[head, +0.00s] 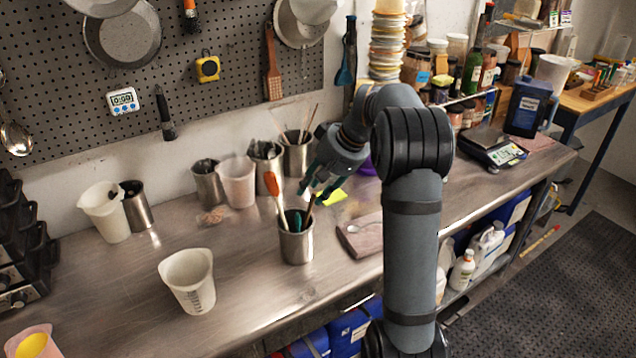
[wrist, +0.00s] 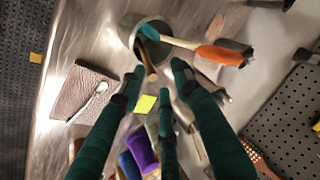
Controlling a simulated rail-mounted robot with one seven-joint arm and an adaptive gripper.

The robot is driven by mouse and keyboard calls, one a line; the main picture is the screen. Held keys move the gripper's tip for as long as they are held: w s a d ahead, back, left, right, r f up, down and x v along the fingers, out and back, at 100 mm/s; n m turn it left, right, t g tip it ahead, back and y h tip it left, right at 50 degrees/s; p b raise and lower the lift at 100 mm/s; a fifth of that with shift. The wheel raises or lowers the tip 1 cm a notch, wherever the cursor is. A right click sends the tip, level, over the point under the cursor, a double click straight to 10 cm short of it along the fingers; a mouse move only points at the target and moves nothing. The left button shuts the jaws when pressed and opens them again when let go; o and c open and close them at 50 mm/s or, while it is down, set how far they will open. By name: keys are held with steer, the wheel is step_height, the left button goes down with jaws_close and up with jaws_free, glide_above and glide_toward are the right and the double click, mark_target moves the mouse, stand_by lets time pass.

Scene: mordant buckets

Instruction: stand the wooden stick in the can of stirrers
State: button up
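The metal can of stirrers (head: 297,248) stands upright on the bench; its mouth (wrist: 137,38) shows at the top of the wrist view. A brown wooden stick (head: 309,212) leans in the can with its upper end sticking out toward my gripper; it also shows in the wrist view (wrist: 149,68). An orange-handled spatula (head: 273,187) with a teal head (wrist: 150,32) is in the can too. My gripper (head: 308,189) is just above the can. In the wrist view its fingers (wrist: 156,78) are spread apart, with the stick's end between and beyond the tips, seemingly untouched.
A white measuring beaker (head: 189,280) stands left of the can. A brown pad (head: 365,236) with a spoon lies to the right. Metal cans (head: 207,184) and another beaker (head: 238,182) stand behind.

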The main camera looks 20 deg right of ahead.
steer(key=v, duration=1.2)
steer(key=shift+a+f, duration=0.1)
steer(key=shift+f, duration=0.05)
steer(key=x, duration=1.1)
steer(key=shift+w+f, duration=0.15)
steer(key=shift+f, duration=0.1)
steer(key=shift+d+r+p, duration=0.25)
steer(key=shift+r+p, duration=0.85)
